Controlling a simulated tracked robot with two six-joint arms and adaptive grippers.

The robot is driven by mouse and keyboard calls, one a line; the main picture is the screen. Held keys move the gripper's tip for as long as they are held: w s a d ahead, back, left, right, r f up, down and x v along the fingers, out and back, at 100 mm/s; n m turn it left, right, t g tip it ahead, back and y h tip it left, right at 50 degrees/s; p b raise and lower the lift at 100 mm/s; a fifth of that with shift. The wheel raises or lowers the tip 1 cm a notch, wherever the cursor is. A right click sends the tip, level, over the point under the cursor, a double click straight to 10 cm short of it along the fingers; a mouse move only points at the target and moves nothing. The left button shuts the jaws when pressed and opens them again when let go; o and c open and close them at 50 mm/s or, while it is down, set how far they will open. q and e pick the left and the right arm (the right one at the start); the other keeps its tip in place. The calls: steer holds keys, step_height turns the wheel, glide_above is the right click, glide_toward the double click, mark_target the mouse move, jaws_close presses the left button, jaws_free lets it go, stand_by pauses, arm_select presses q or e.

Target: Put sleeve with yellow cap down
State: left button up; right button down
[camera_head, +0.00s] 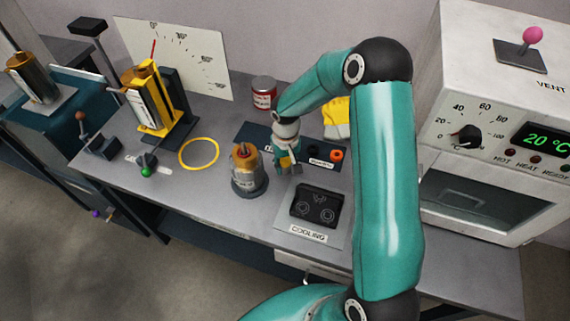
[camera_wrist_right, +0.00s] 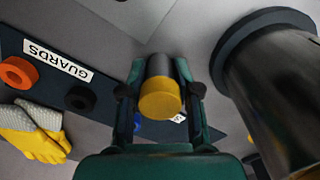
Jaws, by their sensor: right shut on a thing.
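The sleeve with the yellow cap (camera_wrist_right: 160,100) shows in the right wrist view as a short dark metallic cylinder with a yellow end. My right gripper (camera_head: 288,164) is shut on it, with one finger on each side. In the head view the gripper is low over the dark guards board (camera_head: 254,132), just right of a metal cylinder with a brass top (camera_head: 246,167). The gripper mostly hides the sleeve there. I cannot tell whether the sleeve touches the board. My left gripper is not in view.
The board carries an orange ring (camera_wrist_right: 18,72), a black ring (camera_wrist_right: 80,98) and a partly hidden blue one (camera_wrist_right: 138,122). The cooling plate (camera_head: 317,207) is in front, the oven (camera_head: 488,190) at right.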

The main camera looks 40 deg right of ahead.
steer(key=shift+f, duration=0.15)
steer(key=c, duration=0.8)
jaws_free()
